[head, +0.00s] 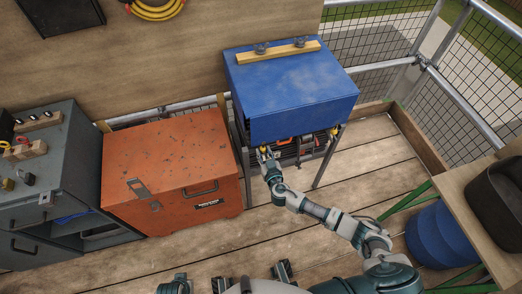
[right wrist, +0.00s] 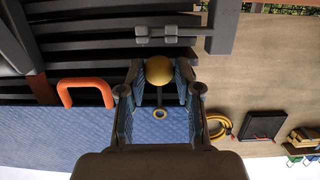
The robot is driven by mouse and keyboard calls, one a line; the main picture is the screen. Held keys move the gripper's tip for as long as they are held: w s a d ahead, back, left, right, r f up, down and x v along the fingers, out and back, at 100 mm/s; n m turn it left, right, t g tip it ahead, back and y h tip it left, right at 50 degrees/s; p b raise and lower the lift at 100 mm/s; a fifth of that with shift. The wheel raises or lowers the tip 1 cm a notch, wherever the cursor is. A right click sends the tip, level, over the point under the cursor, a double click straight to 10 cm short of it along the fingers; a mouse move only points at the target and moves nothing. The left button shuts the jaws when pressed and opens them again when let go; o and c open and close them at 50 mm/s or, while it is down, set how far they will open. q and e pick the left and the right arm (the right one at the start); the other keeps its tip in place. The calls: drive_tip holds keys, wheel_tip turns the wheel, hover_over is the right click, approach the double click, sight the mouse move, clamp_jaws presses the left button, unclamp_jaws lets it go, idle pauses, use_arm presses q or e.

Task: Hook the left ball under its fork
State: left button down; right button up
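In the right wrist view a yellow ball (right wrist: 159,69) sits between the fingertips of my right gripper (right wrist: 159,78). A short cord runs from it to a yellow-rimmed eyelet (right wrist: 160,114) in the blue tarp (right wrist: 60,140). A grey two-block fork (right wrist: 170,31) on a dark bar lies just beyond the ball, apart from it. In the head view my right gripper (head: 266,156) reaches up to the tarp's (head: 295,88) lower front-left edge. The pads lie close along the ball's sides; whether they press on it is unclear. I cannot make out my left gripper.
An orange handle (right wrist: 84,92) is close beside the gripper in the right wrist view. In the head view an orange chest (head: 170,175) stands left of the tarp, with a grey cabinet (head: 45,190) farther left. Wood floor (head: 260,230) is open in front; a bench (head: 465,205) is at right.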

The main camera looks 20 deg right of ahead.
drive_tip(key=shift+s+d+f, duration=0.1)
drive_tip(key=shift+d, duration=0.25)
use_arm(q)
drive_tip(key=shift+d, duration=0.4)
use_arm(e)
drive_tip(key=s, duration=0.4)
drive_tip(key=shift+s+a+f, duration=0.15)
drive_tip(key=shift+s+a, duration=0.1)
drive_tip(key=shift+a, duration=0.05)
use_arm(q)
drive_tip(key=shift+d, duration=0.25)
use_arm(e)
drive_tip(key=shift+d+f, duration=0.1)
use_arm(q)
drive_tip(key=shift+s+f, duration=0.1)
drive_tip(key=shift+f, duration=0.1)
drive_tip(key=shift+a, duration=0.2)
